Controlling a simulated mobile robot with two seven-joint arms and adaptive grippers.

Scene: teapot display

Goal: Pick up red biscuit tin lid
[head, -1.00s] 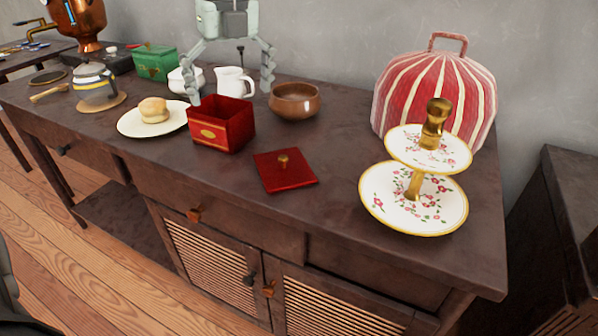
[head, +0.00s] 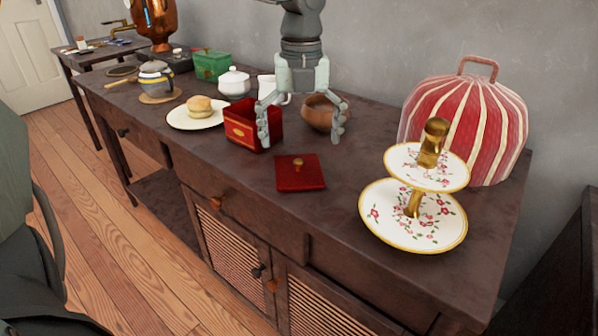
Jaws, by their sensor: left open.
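The red biscuit tin lid (head: 313,180) lies flat on the dark sideboard, with a small brass knob on top. The open red biscuit tin (head: 240,134) stands just behind and left of it, with a gold label on its front. My left gripper (head: 300,140) is open and empty, pointing down above and behind the lid. Its fingers are spread wide, one in front of the tin's right side and one in front of the brown bowl. My right gripper is not in view.
A brown bowl (head: 319,115) and a white jug (head: 268,88) stand behind the gripper. A two-tier floral cake stand (head: 376,229) and a striped red tea cosy (head: 470,105) stand to the right. A plate (head: 178,117) with a bun is left. The sideboard (head: 345,215) is clear around the lid.

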